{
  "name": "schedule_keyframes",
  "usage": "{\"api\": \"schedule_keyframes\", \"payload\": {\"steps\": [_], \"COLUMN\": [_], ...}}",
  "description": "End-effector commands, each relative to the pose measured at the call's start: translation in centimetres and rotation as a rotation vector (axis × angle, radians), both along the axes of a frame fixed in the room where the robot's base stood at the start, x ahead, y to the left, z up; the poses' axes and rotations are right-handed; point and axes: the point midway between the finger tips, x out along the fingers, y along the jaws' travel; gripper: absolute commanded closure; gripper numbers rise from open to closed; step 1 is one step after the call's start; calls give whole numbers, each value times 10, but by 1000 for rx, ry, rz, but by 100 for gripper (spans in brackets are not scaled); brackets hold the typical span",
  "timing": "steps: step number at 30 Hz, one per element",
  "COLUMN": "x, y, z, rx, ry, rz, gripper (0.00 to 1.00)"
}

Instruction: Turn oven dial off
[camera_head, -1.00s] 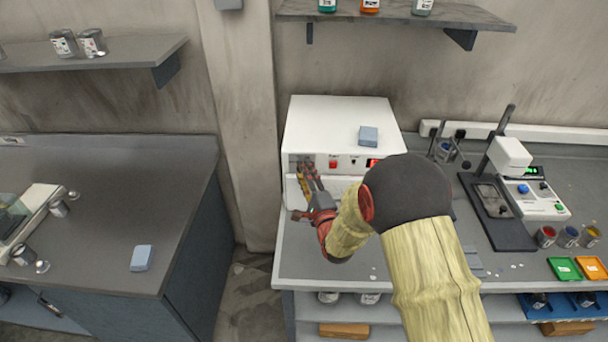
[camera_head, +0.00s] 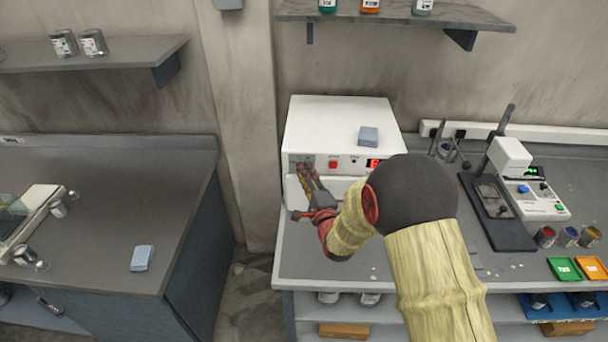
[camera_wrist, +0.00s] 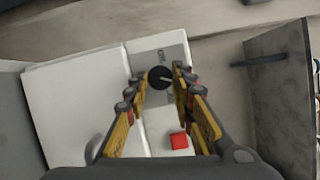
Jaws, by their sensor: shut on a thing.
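The oven (camera_head: 335,125) is a white box standing against the wall at the back left of the bench. Its front panel has a red switch, a small black knob and a red-lit display partly covered by my arm. In the wrist view the round black dial (camera_wrist: 159,77) with a light pointer line lies between my fingertips, on a grey panel. My gripper (camera_head: 306,171) reaches the left end of the oven front, and in the wrist view its fingers (camera_wrist: 157,79) are closed around the dial. In the head view my fingers hide the dial.
A blue-grey block (camera_head: 368,136) lies on top of the oven. A measuring device (camera_head: 511,155) on a dark stand and small paint cups are to the right. A wall pillar (camera_head: 240,120) rises left of the oven. The bench front is mostly clear.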

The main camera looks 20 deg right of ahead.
Motion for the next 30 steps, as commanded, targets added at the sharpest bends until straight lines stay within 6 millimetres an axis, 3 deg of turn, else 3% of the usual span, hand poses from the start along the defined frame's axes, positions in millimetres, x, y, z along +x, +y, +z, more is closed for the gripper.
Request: {"api": "schedule_keyframes", "payload": {"steps": [30], "x": [1], "y": [4], "z": [8], "rx": [-874], "ry": [284], "rz": [2], "gripper": [100]}}
